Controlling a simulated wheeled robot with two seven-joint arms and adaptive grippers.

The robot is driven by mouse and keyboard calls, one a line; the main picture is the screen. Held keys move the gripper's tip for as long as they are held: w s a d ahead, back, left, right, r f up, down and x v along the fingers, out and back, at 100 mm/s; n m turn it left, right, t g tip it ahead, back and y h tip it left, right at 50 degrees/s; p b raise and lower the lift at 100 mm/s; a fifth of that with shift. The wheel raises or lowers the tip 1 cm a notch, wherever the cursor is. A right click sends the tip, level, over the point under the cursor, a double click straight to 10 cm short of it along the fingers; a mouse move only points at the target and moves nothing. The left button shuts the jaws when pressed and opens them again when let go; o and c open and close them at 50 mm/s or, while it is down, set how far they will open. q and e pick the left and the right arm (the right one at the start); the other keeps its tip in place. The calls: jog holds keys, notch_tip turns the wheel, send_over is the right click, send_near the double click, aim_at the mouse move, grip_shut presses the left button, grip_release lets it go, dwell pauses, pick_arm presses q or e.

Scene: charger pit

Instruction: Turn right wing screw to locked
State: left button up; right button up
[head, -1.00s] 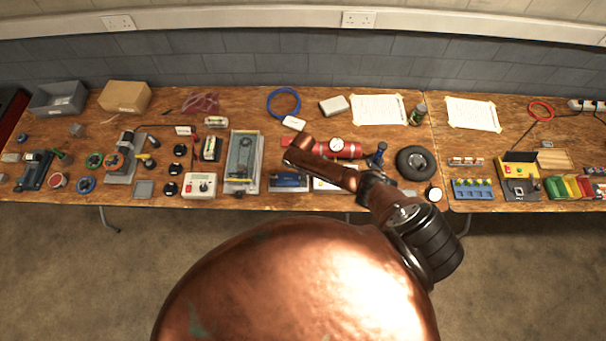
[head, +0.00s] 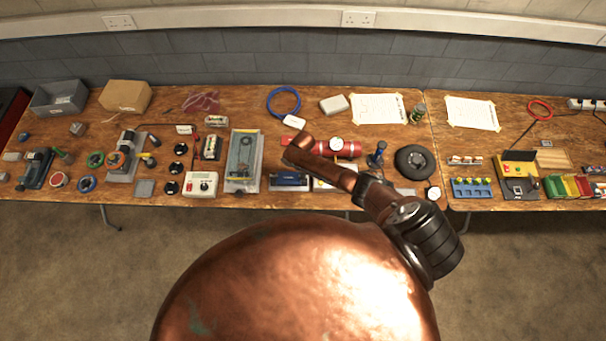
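I cannot pick out the right wing screw in the head view; the parts on the bench are too small to tell one. A grey framed unit (head: 243,160) with a dark panel stands mid-bench, left of my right gripper. My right gripper (head: 294,148) is at the end of my copper-coloured arm, over the bench. In the picture its tip lies between the grey unit and a red cylinder (head: 350,149). The arm hides part of the bench below it. Whether its fingers are open or shut does not show. My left gripper is out of the picture.
A blue part (head: 289,180) lies just below the gripper tip in the picture. A black wheel (head: 414,162) and a blue stand (head: 377,155) are to the right. A white control box (head: 201,185) is to the left. The wooden bench is crowded; the floor before it is clear.

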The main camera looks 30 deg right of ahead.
jog(key=o, duration=0.5)
jog(key=shift+c, duration=0.2)
notch_tip(320, 180, up, 12)
dwell(0.4)
